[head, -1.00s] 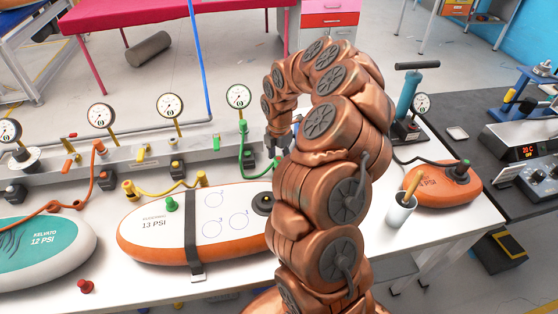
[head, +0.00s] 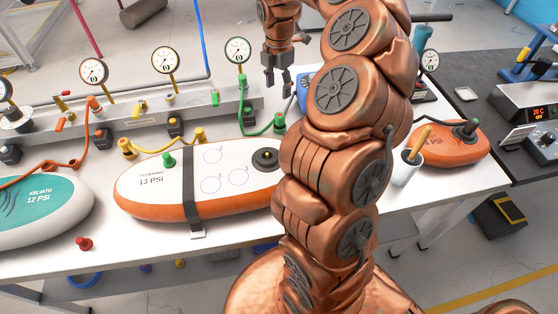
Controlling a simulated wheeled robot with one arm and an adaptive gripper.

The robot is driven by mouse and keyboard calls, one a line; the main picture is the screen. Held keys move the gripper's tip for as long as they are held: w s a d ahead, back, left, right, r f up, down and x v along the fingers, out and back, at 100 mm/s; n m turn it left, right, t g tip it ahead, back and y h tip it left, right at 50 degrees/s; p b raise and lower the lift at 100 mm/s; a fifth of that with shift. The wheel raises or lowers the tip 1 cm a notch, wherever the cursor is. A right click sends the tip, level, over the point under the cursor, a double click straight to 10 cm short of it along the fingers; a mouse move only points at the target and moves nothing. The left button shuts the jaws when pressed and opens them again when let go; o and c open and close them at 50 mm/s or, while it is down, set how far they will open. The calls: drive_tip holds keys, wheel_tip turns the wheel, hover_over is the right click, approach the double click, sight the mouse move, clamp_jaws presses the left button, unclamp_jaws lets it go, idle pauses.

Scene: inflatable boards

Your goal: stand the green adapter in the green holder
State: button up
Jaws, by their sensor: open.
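My arm hides the area just right of the fitting.
A yellow hose (head: 155,148) and an orange hose (head: 70,165) lie to the left. The orange-and-white board (head: 135,197) has a green cap (head: 168,160) on it. A white cup (head: 407,170) and an orange board (head: 455,148) stand right of my arm.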

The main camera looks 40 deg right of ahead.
drive_tip(key=s+a+r+m, duration=0.3)
drive_tip(key=s+a+r, duration=0.15)
drive_tip(key=a, duration=0.45)
drive_tip(key=s+a+r+m, duration=0.25)
drive_tip(key=s+a, duration=0.25)
drive_tip(key=a, duration=0.3)
drive_tip(key=s+a+f+m+g, duration=0.1)
drive_tip(key=s+a+f+m, duration=0.1)
drive_tip(key=s+m, duration=0.4)
drive_tip(key=s+a+f+m, duration=0.2)
drive_tip(key=s+a+m, duration=0.2)
drive_tip(key=s, duration=1.2)
drive_tip(key=m, duration=0.3)
drive_tip(key=shift+a+g, duration=0.4)
drive_tip(key=shift+m, duration=0.25)
drive_tip(key=shift+c, duration=0.2)
